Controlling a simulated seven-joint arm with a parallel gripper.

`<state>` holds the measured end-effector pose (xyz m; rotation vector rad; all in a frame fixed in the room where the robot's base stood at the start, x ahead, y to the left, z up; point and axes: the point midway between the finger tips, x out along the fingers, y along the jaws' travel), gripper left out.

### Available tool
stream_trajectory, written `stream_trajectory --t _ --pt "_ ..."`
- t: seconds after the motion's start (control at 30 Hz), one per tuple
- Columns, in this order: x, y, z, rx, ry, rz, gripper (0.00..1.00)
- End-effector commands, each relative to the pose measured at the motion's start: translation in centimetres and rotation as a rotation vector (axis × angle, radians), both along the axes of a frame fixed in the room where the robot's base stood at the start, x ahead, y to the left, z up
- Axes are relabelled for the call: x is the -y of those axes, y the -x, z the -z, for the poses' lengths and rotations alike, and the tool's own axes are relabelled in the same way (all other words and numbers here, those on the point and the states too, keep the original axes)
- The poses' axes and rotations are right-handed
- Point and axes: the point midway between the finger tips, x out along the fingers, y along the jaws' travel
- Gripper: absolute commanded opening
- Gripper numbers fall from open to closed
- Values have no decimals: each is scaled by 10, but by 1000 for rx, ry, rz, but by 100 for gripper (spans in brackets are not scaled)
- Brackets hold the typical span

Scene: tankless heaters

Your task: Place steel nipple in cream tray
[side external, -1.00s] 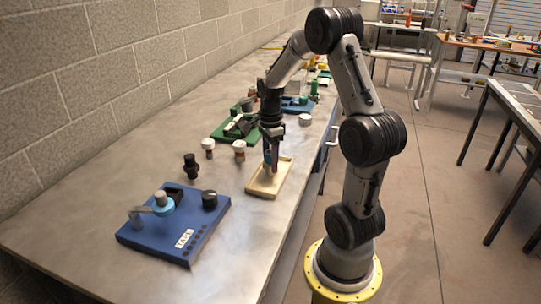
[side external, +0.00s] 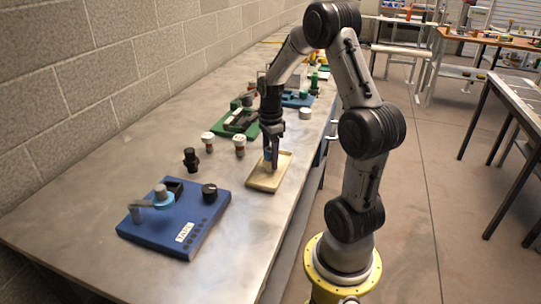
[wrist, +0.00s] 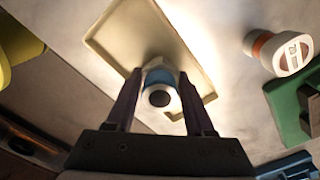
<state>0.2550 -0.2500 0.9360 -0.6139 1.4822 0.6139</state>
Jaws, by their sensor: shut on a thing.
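The cream tray (side external: 256,181) lies on the steel bench near its right edge. My gripper (side external: 270,163) points down over the tray, with its fingertips close to the tray floor. It is shut on the steel nipple (side external: 268,154), a small upright piece with a blue band. In the wrist view the nipple (wrist: 161,79) shows between the two fingers (wrist: 158,92), with a dark round opening towards the camera. Behind it is the pale floor of the tray (wrist: 112,38). I cannot tell whether its lower end touches the tray.
Two red-banded white-capped fittings (side external: 239,142) (side external: 208,138) and a black fitting (side external: 191,160) stand left of the tray. A blue fixture (side external: 168,238) stands nearer the camera. A green fixture (side external: 225,130) is behind. A white round piece (side external: 305,113) stands behind right.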

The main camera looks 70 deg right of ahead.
Motion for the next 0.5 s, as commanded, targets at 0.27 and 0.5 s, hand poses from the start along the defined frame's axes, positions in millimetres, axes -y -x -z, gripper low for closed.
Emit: stream_trajectory --t 0.27,0.5 --pt "0 0 2 1 1 0 77" --pt "0 0 2 1 1 0 88"
